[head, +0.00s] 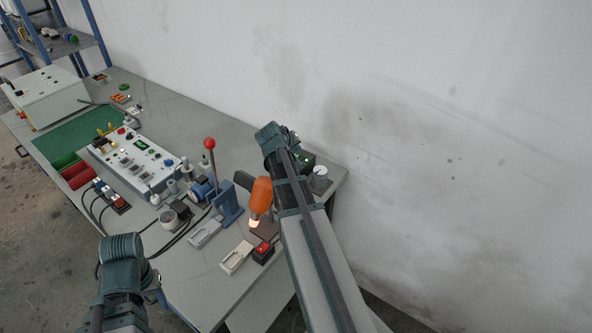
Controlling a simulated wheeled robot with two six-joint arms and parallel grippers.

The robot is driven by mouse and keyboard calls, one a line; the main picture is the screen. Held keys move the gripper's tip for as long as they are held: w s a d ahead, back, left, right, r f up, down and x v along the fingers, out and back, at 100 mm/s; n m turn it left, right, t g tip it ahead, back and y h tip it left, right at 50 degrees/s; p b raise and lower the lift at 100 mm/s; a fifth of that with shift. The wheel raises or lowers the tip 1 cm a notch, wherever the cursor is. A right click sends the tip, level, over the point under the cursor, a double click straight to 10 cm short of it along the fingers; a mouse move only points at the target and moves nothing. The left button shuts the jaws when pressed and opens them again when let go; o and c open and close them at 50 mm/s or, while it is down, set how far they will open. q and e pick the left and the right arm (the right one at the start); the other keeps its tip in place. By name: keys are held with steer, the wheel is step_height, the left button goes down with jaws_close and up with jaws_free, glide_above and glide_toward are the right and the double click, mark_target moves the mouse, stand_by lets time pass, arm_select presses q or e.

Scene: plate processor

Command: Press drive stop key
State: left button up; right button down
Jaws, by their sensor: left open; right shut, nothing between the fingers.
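I cannot tell which control is the drive stop key, as no label can be read. A white control panel (138,162) with several keys, knobs and a small green display lies on the bench. A small box with a red top (263,249) sits near the bench's front edge. My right gripper (304,160) is at the far right end of the bench, shut and empty, its fingers mostly hidden by my wrist. My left gripper (153,284) is low at the lower left, by the front of the bench, open and empty. Neither visibly touches a control.
A blue lever press (226,201) with a red ball knob and an orange-topped device (261,196) stand mid-bench. A white cabinet (46,94) stands at the far left. A wall runs behind. The grey bench top (176,110) is clear along the back.

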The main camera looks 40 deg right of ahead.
arm_select(q)
steer(key=shift+f+b, duration=1.7)
steer(key=shift+f, duration=0.55)
arm_select(e)
steer(key=shift+f, duration=2.25)
arm_select(q)
steer(key=shift+f+b, duration=0.4)
arm_select(e)
steer(key=shift+f, duration=0.4)
arm_select(q)
steer(key=shift+f+b, duration=0.45)
arm_select(e)
steer(key=shift+f, duration=0.4)
arm_select(q)
steer(key=shift+r, duration=0.15)
arm_select(e)
steer(key=shift+r, duration=0.1)
arm_select(q)
steer(key=shift+r+p, duration=0.75)
steer(key=shift+p, duration=0.1)
arm_select(e)
steer(key=shift+r, duration=0.75)
arm_select(q)
steer(key=shift+r, duration=0.1)
arm_select(e)
steer(key=shift+r, duration=0.1)
